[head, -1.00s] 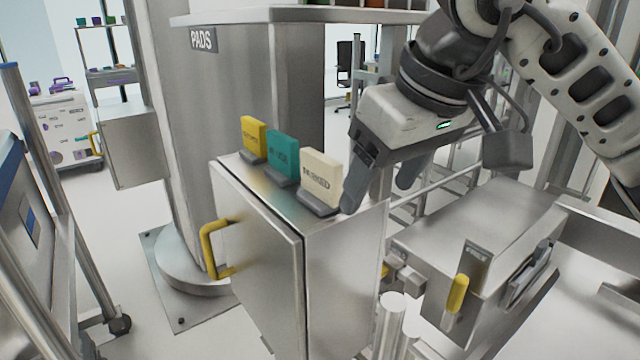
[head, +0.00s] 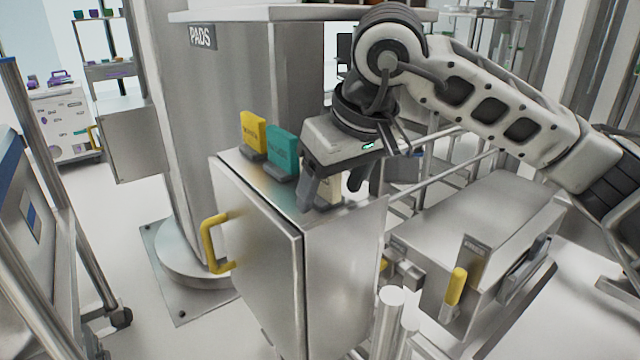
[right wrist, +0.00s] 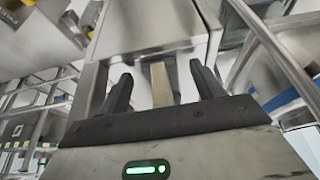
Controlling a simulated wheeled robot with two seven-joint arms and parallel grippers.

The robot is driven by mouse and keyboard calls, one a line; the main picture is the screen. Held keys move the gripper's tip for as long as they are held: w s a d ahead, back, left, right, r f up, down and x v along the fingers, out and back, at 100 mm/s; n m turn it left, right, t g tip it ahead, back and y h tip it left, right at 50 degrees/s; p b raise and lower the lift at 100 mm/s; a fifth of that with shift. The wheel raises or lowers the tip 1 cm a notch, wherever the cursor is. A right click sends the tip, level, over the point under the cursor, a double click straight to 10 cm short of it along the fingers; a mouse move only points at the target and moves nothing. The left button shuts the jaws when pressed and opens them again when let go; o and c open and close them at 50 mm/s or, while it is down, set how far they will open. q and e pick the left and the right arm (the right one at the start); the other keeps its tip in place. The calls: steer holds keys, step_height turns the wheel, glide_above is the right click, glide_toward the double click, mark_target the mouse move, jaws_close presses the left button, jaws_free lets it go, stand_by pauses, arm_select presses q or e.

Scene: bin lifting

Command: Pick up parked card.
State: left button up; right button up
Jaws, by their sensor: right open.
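The cream card (head: 334,189) stands upright in a dark holder on top of a steel cabinet (head: 262,240); my right gripper now covers most of it. My right gripper (head: 331,192) is open, with its fingers on either side of the cream card in the head view. In the right wrist view the cream card (right wrist: 161,85) stands between the two spread fingers, with gaps on both sides. My left gripper is not in view.
A teal card (head: 281,152) and a yellow card (head: 253,132) stand in holders left of the gripper, the teal one close to it. The cabinet door has a yellow handle (head: 208,245). A steel column (head: 215,110) rises behind. A steel box (head: 490,225) is at right.

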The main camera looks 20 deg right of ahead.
steer(key=c, duration=1.1)
